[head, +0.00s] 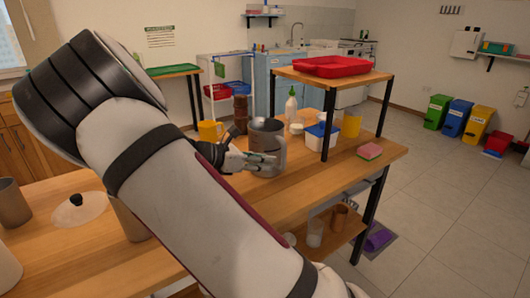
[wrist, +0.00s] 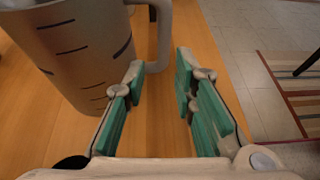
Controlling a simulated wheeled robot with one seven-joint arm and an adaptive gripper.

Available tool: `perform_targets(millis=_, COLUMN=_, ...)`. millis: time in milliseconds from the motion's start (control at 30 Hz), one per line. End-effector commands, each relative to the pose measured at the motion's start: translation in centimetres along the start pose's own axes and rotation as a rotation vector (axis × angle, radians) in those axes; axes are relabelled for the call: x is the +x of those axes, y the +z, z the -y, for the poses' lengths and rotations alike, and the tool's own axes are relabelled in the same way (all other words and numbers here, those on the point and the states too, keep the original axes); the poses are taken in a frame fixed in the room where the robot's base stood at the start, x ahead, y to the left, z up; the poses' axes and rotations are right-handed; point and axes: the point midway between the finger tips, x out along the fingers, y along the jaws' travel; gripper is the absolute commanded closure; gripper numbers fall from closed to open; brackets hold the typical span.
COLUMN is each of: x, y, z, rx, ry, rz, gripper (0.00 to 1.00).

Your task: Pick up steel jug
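In the head view my gripper (head: 257,161) is in front of the jug's lower body. I cannot tell there whether it touches the jug.
A yellow mug (head: 210,131) and brown stacked jars (head: 241,110) stand behind the jug. A white bottle (head: 291,106), a blue-and-white tub (head: 320,137) and a pink sponge (head: 369,151) are to its right. A raised shelf holds a red tray (head: 333,66). Bare tabletop (head: 310,180) lies in front.

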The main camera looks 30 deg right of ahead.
Motion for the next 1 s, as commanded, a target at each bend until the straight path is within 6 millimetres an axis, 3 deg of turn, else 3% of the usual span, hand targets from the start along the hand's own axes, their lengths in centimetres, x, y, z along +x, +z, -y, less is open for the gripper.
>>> perform_targets(millis=100, x=1.8, y=-0.1, z=0.0, rx=0.000, ry=-0.003, rz=0.001, gripper=0.75)
perform_targets(millis=367, x=3.6, y=-0.1, z=0.1, rx=0.002, ry=-0.002, rz=0.000, gripper=0.75)
perform_targets(millis=633, x=7.3, y=-0.2, z=0.4, rx=0.001, ry=-0.002, rz=0.000, gripper=0.75)
perform_targets(millis=967, x=8.0, y=0.0, z=0.4, rx=0.002, ry=-0.001, rz=-0.001, gripper=0.75)
perform_targets(millis=1000, x=8.0, y=0.0, z=0.4, rx=0.002, ry=-0.001, rz=-0.001, gripper=0.82)
